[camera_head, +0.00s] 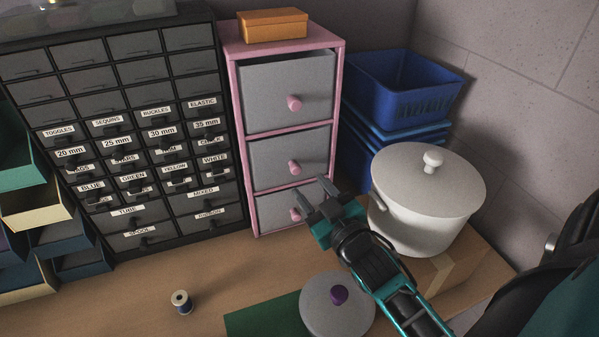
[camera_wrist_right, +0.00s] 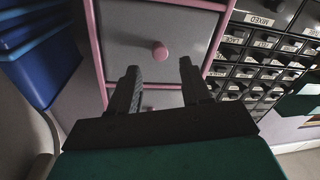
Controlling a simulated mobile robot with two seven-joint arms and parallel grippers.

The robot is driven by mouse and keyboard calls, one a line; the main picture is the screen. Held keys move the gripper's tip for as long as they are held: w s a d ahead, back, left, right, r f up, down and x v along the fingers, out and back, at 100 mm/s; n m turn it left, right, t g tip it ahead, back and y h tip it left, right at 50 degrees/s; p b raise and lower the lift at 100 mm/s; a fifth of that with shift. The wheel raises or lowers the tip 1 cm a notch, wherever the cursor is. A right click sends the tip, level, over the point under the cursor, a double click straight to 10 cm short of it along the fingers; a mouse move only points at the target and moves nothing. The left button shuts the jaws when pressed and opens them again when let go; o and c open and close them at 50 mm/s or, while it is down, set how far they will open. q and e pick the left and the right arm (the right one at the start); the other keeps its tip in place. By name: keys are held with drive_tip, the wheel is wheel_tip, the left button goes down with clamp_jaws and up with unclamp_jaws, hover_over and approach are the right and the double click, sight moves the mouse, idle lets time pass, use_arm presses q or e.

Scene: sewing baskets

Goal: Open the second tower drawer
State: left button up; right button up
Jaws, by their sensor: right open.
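The pink tower (camera_head: 233,95) stands at the back with three grey drawers, each with a pink knob. The second drawer (camera_head: 270,160), in the middle, looks shut, and its knob (camera_head: 294,167) is in clear view. My right gripper (camera_head: 313,188) is open and empty, in front of the tower near the lower two drawers; it partly covers the bottom drawer (camera_head: 268,211). In the right wrist view, which looks upside down, a pink knob (camera_wrist_right: 160,51) appears just beyond the gap between the open fingertips (camera_wrist_right: 159,67). No contact is visible. My left gripper is out of view.
A dark labelled drawer cabinet (camera_head: 120,73) stands left of the tower. Blue baskets (camera_head: 405,85) and a white lidded pot (camera_head: 425,205) are close on the right. A brown box (camera_head: 273,26) tops the tower. A grey lid (camera_head: 322,315) and a spool (camera_head: 182,302) lie in front.

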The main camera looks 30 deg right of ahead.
sight(298, 172)
drive_tip(key=w, duration=0.6)
drive_tip(key=shift+d, duration=0.35)
clamp_jaws()
idle(0.3)
